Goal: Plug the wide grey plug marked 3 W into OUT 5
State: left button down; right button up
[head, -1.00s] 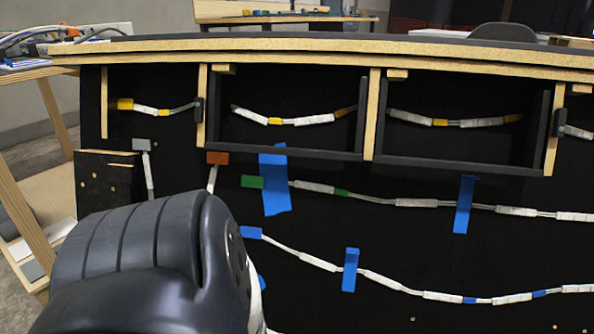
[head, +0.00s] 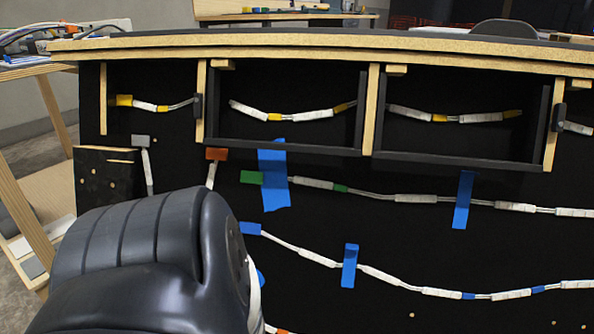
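A grey plug (head: 141,141) sits at the top of a white cable on the black board, at the left; I cannot read any marking on it. A red-orange plug (head: 216,154), a green plug (head: 252,177) and a blue plug (head: 250,228) are to its right and lower. No port labelled OUT 5 can be made out. A large dark rounded arm part of mine covers the lower left of the board and hides what lies behind it. Neither gripper's fingers show.
Blue tape strips (head: 350,266) hold cables to the board (head: 420,250). Wooden-framed recesses with yellow-tipped cables run along the top under a wooden rail (head: 330,52). A wooden stand (head: 25,215) with grey and white pieces is at the left.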

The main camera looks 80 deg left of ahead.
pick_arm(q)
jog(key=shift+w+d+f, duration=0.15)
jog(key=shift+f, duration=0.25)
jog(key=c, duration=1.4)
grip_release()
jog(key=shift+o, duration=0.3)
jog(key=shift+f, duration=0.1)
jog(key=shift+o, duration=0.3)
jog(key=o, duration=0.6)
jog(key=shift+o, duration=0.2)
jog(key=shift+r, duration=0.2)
